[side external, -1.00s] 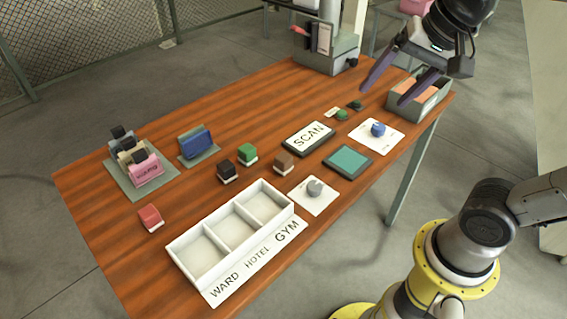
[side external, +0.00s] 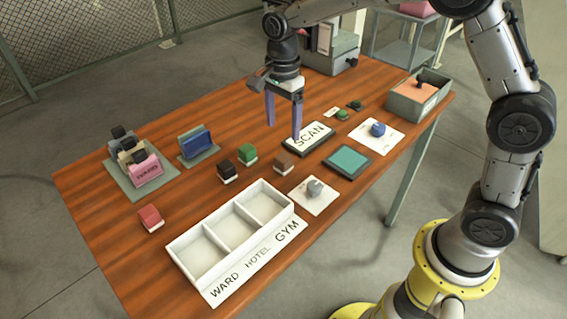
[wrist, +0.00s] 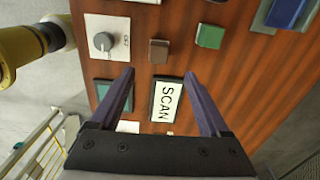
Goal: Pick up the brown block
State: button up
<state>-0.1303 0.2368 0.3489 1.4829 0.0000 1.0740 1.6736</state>
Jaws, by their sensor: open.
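The brown block (side external: 283,163) stands on the wooden table, between the green block (side external: 247,154) and the white card with a grey knob (side external: 314,188). In the wrist view the brown block (wrist: 158,51) shows just beyond the gap between my fingertips, with the green block (wrist: 209,36) to its right. My gripper (side external: 283,130) is open and empty, pointing down above the table near the SCAN pad (side external: 309,139). In the wrist view my gripper (wrist: 160,73) has its two fingers apart, with the SCAN pad (wrist: 167,100) between them. The gripper is not touching the brown block.
A dark block (side external: 227,170) stands left of the green one. A white three-compartment tray (side external: 230,232) lies at the front, with a red block (side external: 151,218) to its left. A teal pad (side external: 348,161) and a blue-knob card (side external: 377,131) lie to the right.

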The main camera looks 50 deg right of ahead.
aim_at(283, 156)
notch_tip(283, 156, down, 11)
jog(key=shift+s, duration=0.1)
grip_shut()
dwell(0.8)
